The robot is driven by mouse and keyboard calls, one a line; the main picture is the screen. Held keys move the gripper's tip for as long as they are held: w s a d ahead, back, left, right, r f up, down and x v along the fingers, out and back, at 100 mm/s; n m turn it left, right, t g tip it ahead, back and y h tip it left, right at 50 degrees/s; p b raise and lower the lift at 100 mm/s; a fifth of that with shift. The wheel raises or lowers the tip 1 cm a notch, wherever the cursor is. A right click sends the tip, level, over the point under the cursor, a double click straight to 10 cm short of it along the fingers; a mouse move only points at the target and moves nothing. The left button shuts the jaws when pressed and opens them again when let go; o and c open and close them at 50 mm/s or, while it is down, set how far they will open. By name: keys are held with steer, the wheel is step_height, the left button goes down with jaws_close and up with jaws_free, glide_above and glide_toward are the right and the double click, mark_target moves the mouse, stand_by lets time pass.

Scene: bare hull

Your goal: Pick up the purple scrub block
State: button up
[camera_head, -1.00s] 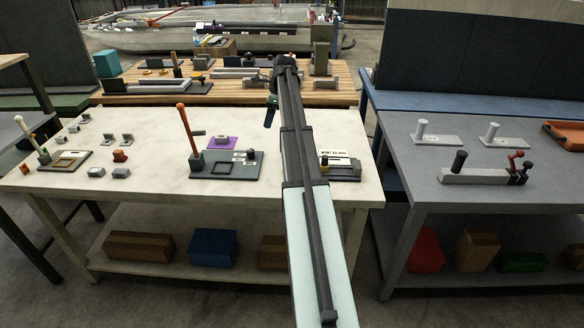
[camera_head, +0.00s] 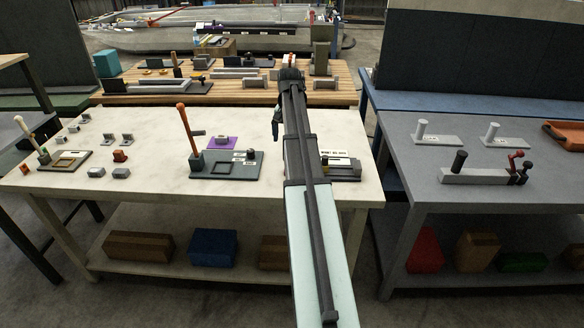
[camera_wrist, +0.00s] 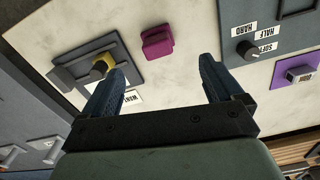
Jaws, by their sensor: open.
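The purple scrub block (camera_wrist: 157,42), magenta-purple with a raised middle, sits on the cream table top in the wrist view. I cannot see it in the head view, where my arm covers part of the table. My gripper (camera_wrist: 163,66) is open and empty, with its two dark blue fingers spread. In the wrist view the block appears beyond the fingertips, between their lines and nearer the left finger. The fingers do not touch it. In the head view most of the gripper is hidden by my arm.
A grey fixture with a yellow-and-black knob (camera_wrist: 100,65) stands left of the block in the wrist view. A labelled dial panel (camera_wrist: 262,45) is to the right, with a purple plate (camera_wrist: 296,80) carrying a grey piece beyond it. Bare table surrounds the block.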

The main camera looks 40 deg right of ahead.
steer(key=shift+f+n, duration=0.2)
steer(key=shift+n, duration=0.7)
step_height(320, 180, down, 8)
steer(key=shift+f, duration=0.1)
steer(key=shift+d+f, duration=0.2)
steer(key=shift+f, duration=0.7)
steer(key=shift+d+f, duration=0.15)
steer(key=shift+f, duration=0.7)
steer(key=shift+d+f, duration=0.2)
steer(key=shift+f, duration=0.7)
steer(key=c, duration=1.2)
